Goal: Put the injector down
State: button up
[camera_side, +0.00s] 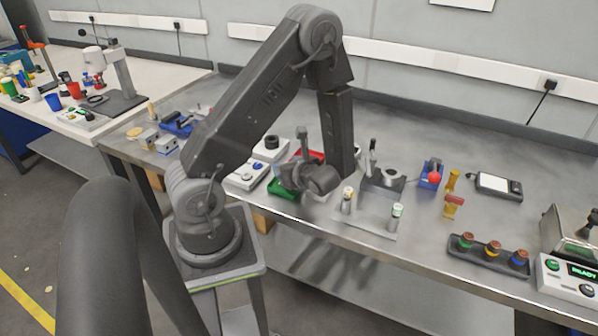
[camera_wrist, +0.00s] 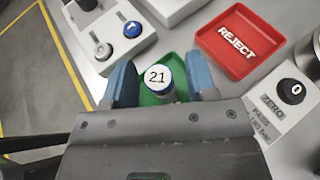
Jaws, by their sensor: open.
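The injector (camera_wrist: 158,78), a small cylinder with "21" on its white top, stands between the two blue-grey fingers of my gripper (camera_wrist: 161,74) in the wrist view. It appears upright in or over the green tray (camera_wrist: 178,96). The jaws are open; whether either finger touches the injector I cannot tell. In the side view my gripper (camera_side: 290,178) is low over the green tray (camera_side: 281,189), and it hides the injector there.
The red REJECT tray (camera_wrist: 238,43) lies close behind. A zero-button box (camera_wrist: 284,100) is at right and a button box (camera_wrist: 115,38) at left. In the side view, a metal fixture (camera_side: 366,218) with labelled cylinders stands right of the gripper.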

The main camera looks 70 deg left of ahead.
jog(key=v, duration=1)
jog(key=s+d+r+n+t+h, duration=0.2)
jog(key=d+r+n+t+h, duration=0.2)
jog(key=d+r+n+h, duration=0.2)
jog(key=s+d+r+n+t+h, duration=0.2)
jog(key=d+r+n+t+h, duration=0.2)
jog(key=r, duration=0.9)
jog(key=d+n+h, duration=0.3)
jog(key=d+n, duration=0.2)
jog(key=d, duration=0.1)
jog(key=shift+t, duration=0.3)
